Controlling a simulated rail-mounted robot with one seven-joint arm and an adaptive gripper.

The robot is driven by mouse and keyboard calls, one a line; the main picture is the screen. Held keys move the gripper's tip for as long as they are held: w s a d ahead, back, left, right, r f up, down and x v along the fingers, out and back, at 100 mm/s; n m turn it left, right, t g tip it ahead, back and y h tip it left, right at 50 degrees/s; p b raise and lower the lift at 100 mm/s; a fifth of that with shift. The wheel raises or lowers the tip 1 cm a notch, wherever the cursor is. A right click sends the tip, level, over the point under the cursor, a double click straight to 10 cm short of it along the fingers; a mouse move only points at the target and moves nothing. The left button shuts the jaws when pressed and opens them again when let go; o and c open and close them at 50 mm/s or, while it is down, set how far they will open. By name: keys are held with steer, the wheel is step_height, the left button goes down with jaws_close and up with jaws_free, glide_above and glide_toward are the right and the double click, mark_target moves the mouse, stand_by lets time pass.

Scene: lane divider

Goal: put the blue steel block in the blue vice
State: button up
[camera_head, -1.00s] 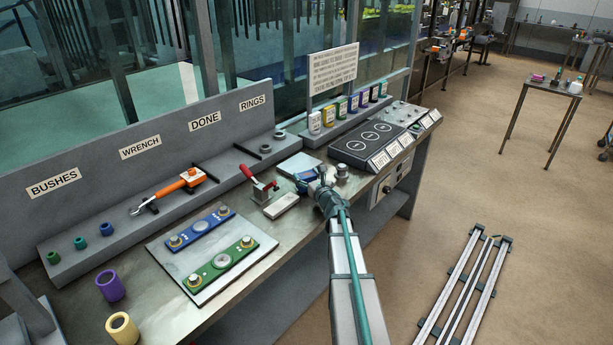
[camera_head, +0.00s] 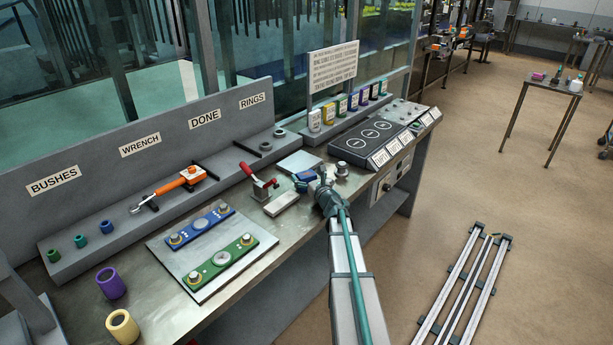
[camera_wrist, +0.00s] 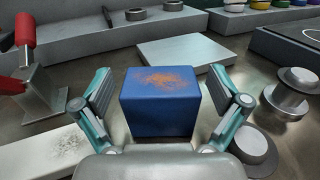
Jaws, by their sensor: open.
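The blue steel block (camera_wrist: 160,112) has a rusty patch on its top and stands on the bench in the wrist view. My gripper (camera_wrist: 160,88) is open, with one finger on each side of the block. A gap shows at the left finger; whether the right finger touches the block is hard to tell. In the head view the block (camera_head: 306,177) is small and partly hidden by my gripper (camera_head: 320,184). I cannot make out a blue vice in either view.
A red-handled clamp (camera_head: 259,184) and a pale block (camera_head: 281,204) stand left of my gripper. A flat grey plate (camera_wrist: 186,51) lies behind the block. Metal spools (camera_wrist: 289,94) stand close on the right. A board with blue and green plates (camera_head: 212,250) lies further left.

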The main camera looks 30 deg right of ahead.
steer(key=shift+r, duration=0.15)
steer(key=shift+o, duration=0.2)
steer(key=s+b, duration=0.1)
steer(key=s, duration=0.3)
steer(key=s+b, duration=0.1)
steer(key=s, duration=0.3)
steer(key=s+a, duration=0.1)
steer(key=s, duration=0.3)
steer(key=shift+b, duration=0.4)
steer(key=shift+r, duration=0.1)
